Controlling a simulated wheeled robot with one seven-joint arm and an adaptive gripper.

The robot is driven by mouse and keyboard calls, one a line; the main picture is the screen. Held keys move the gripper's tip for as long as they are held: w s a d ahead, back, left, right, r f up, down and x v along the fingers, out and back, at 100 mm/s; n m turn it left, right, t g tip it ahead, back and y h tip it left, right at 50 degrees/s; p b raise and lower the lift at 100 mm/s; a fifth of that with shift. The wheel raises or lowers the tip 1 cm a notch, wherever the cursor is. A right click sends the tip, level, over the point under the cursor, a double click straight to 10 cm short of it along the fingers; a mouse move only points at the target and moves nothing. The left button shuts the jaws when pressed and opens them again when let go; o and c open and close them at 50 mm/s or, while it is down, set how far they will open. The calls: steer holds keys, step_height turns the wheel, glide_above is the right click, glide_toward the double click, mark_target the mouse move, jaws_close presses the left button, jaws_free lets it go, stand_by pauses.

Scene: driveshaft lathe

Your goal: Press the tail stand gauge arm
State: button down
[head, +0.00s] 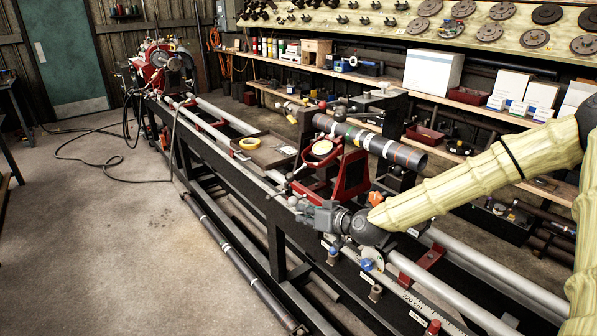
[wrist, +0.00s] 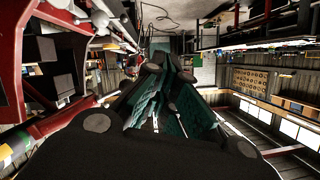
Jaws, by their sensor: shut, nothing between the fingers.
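My gripper (head: 301,209) is shut and empty, low in front of the stand and close to that knob. Contact cannot be made out. In the wrist view, my gripper (wrist: 163,75) fills the middle, and red stand parts (wrist: 72,100) are at the left.
Pale rails (head: 440,275) and a marked scale run toward the lower right. Open concrete floor (head: 120,240) is at the left.

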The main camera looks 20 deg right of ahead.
steer(key=w+d+r+t, duration=0.3)
steer(key=d+r, duration=0.4)
steer(key=r, duration=0.5)
steer(key=shift+w+d+b, duration=0.15)
steer(key=shift+w+b, duration=0.2)
steer(key=shift+w, duration=0.15)
steer(key=shift+w+r, duration=0.1)
steer(key=w+a+f+p, duration=0.3)
steer(key=w+a+f, duration=0.1)
steer(key=w, duration=0.5)
steer(key=shift+w+a+f, duration=0.25)
steer(key=shift+a+f, duration=0.05)
steer(key=shift+a, duration=0.05)
steer(key=shift+f, duration=0.15)
